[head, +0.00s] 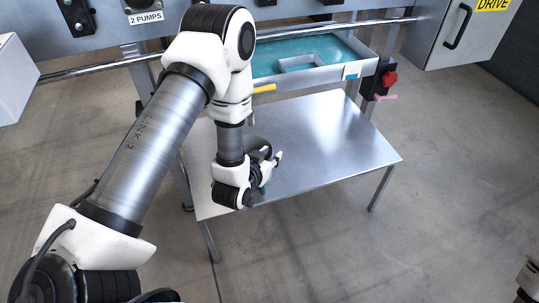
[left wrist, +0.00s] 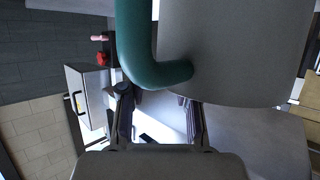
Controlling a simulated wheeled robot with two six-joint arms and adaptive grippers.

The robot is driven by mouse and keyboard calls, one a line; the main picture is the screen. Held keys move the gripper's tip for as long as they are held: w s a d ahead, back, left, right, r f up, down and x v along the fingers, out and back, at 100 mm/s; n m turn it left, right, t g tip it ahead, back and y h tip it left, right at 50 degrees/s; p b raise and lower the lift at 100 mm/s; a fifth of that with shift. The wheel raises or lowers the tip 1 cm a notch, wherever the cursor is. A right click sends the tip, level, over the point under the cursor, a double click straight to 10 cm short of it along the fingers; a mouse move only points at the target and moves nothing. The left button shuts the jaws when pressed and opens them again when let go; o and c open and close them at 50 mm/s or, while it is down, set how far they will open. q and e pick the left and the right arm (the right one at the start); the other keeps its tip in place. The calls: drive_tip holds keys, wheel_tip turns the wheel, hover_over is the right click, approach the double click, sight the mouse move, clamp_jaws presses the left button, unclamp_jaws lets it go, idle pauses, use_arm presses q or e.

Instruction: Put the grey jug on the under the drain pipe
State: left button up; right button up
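The grey jug (left wrist: 235,50) fills much of the left wrist view, with its green handle (left wrist: 145,55) curving down toward my fingers. In the head view the jug (head: 257,143) is on the steel table's left part, mostly hidden behind my left gripper (head: 268,165). In the left wrist view the fingers of my left gripper (left wrist: 158,112) are spread apart close to the bend of the handle; contact is unclear. A yellow lever (head: 264,89) sticks out under the tank, above the table. The drain pipe is mostly hidden by my arm. My right gripper (head: 530,275) is cut off at the lower right.
The steel table (head: 330,140) is bare at its middle and right. Behind it is a tray of blue-green liquid (head: 305,52). A red knob (head: 389,79) and a pink handle (head: 384,97) stick out right of the tray. A white box (head: 15,78) is at far left.

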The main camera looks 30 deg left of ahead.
use_arm(q)
drive_tip(key=shift+s+r, duration=0.1)
drive_tip(key=shift+r, duration=0.1)
drive_tip(key=p+v, duration=0.2)
drive_tip(key=v, duration=0.3)
drive_tip(key=shift+s+r, duration=0.15)
drive_tip(key=shift+s, duration=0.05)
drive_tip(key=p+v, duration=0.5)
drive_tip(key=s+d+f+g, duration=0.1)
drive_tip(key=s+f+g, duration=0.5)
drive_tip(key=s, duration=0.3)
drive_tip(key=s+d+f+g+h, duration=0.1)
drive_tip(key=s+d+f+g, duration=0.1)
drive_tip(key=s+f+g, duration=0.5)
drive_tip(key=s, duration=0.3)
drive_tip(key=shift+d+m, duration=0.3)
drive_tip(key=shift+f, duration=0.1)
